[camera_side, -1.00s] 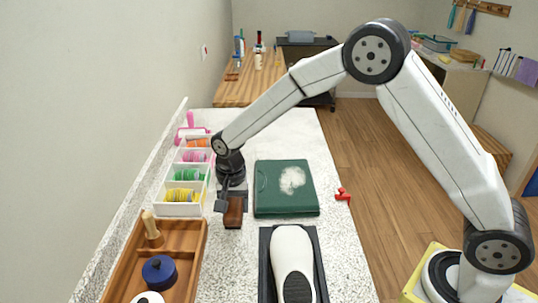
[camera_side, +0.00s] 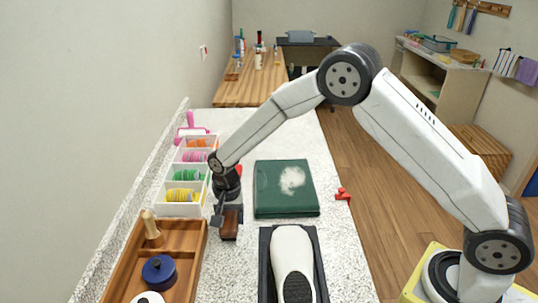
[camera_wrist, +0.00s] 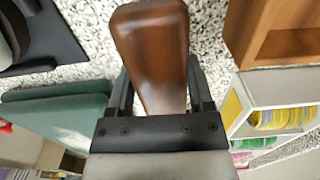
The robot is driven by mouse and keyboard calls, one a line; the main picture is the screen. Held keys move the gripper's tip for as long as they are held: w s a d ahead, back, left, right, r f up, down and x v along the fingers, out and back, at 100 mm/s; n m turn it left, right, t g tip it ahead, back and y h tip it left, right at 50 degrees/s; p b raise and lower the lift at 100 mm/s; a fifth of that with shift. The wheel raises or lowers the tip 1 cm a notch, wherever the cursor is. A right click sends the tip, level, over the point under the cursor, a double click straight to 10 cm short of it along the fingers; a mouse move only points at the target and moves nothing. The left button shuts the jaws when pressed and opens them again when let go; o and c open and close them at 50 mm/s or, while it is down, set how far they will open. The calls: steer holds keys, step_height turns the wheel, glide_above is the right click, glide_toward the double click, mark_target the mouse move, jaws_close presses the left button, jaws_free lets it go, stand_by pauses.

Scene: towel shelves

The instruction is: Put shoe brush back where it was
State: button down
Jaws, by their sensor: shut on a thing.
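The shoe brush (camera_side: 230,228) is a dark brown wooden block, and its broad wooden end fills the top middle of the wrist view (camera_wrist: 153,45). My gripper (camera_side: 228,212) points down and is shut on the brush, with one finger on each side of it in the wrist view (camera_wrist: 160,88). The brush is over the speckled counter (camera_side: 232,262), between the wooden tray and the green cloth. I cannot tell whether it touches the counter. Its bristles are hidden. A white shoe (camera_side: 292,262) lies on a black tray (camera_side: 264,270) at the front.
The wooden tray (camera_side: 204,250) at front left holds a wooden-handled tool (camera_side: 152,228), a blue tin (camera_side: 158,271) and a white one. A white organizer (camera_side: 180,210) of coloured laces stands behind it. The green cloth (camera_side: 283,205) bears a white patch. A red object (camera_side: 343,194) lies right.

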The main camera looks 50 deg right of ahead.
mark_target(231, 214)
steer(key=shift+f, duration=0.1)
jaws_free()
stand_by(0.3)
step_height(231, 214, up, 12)
stand_by(0.8)
steer(key=shift+d, duration=0.15)
stand_by(0.3)
steer(key=s+d+f+n+t, duration=0.1)
steer(key=s+d+n, duration=0.3)
steer(key=s, duration=0.6)
steer(key=s+d+f+n+t, duration=0.1)
steer(key=s+d+n, duration=0.4)
steer(key=s, duration=0.6)
steer(key=shift+s+d+t, duration=0.25)
steer(key=shift+d+t, duration=0.05)
steer(key=shift+d, duration=0.7)
